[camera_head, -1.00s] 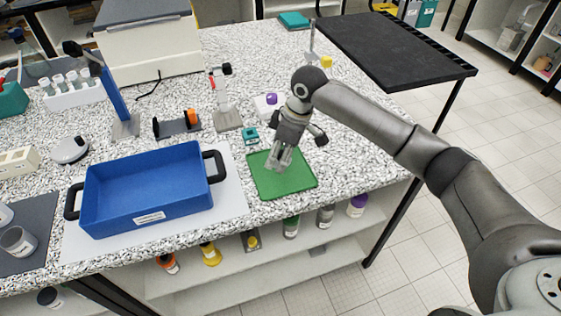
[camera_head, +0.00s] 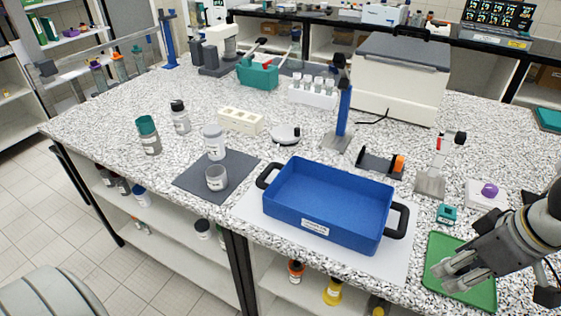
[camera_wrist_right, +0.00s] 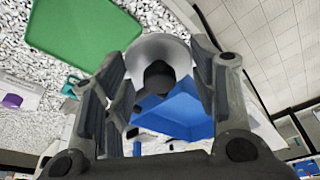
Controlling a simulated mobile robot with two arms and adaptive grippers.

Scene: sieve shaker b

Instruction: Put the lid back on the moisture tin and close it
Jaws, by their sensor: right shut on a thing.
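My right gripper (camera_head: 452,278) is above the green mat (camera_head: 435,250) at the lower right of the head view. In the right wrist view its fingers (camera_wrist_right: 160,62) are shut on a shiny round metal piece (camera_wrist_right: 150,46), which looks like the lid. The fingers hide part of it, and it cannot be made out in the head view. An open grey tin (camera_head: 217,179), apparently the moisture tin, stands upright on the dark grey mat (camera_head: 190,183), left of the blue tray and far from my right gripper. My left gripper is out of view.
The blue tray (camera_head: 312,227) with black handles stands between the dark mat and the green mat. A white labelled jar (camera_head: 213,143) stands right behind the tin. A teal-capped bottle (camera_head: 148,136) and another bottle (camera_head: 180,117) stand farther left. The counter's front-left is clear.

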